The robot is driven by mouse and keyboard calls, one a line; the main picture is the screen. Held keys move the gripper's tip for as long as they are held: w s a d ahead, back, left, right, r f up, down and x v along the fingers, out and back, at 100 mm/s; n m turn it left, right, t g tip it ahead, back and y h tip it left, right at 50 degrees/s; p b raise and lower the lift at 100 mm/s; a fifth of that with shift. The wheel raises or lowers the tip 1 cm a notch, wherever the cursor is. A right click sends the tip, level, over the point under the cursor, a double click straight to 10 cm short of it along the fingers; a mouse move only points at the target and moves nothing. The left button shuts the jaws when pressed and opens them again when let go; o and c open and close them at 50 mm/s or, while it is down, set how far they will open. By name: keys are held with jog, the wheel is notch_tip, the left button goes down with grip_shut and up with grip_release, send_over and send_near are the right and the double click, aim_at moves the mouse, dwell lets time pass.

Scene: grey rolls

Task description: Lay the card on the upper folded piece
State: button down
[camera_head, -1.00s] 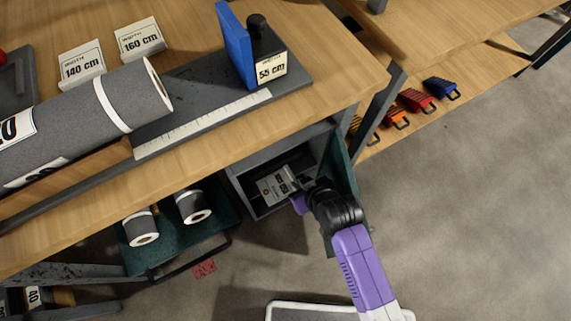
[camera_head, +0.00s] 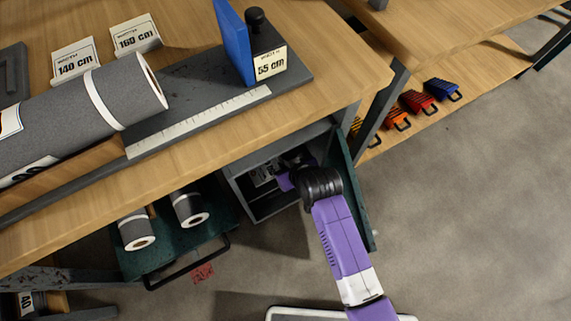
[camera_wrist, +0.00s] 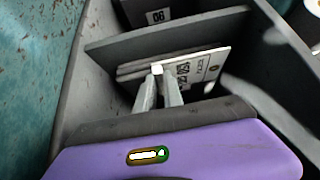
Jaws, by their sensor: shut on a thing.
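A pale card (camera_wrist: 205,68) with dark print shows in the wrist view, upside down, inside an open grey compartment. The fingers of my gripper (camera_wrist: 158,82) are shut on the card's near edge. A second pale edge lies close against the card, and I cannot tell whether it is a separate piece. In the head view the card (camera_head: 262,172) is small and partly hidden, and my gripper (camera_head: 284,178) reaches into the compartment under the bench. I cannot make out for certain which thing is the upper folded piece.
A grey divider (camera_wrist: 130,40) stands behind the card, with another marked label (camera_wrist: 158,15) beyond it. An open green door (camera_head: 358,195) flanks the compartment on the right. Grey rolls (camera_head: 190,208) lie on a green shelf to the left. The bench top (camera_head: 330,75) overhangs.

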jog(key=shift+f, duration=0.2)
jog(key=c, duration=1.5)
grip_release()
jog(key=shift+r, duration=0.1)
jog(key=shift+r, duration=0.25)
jog(key=p+v, duration=0.4)
jog(key=v, duration=0.8)
jog(key=shift+f, duration=0.15)
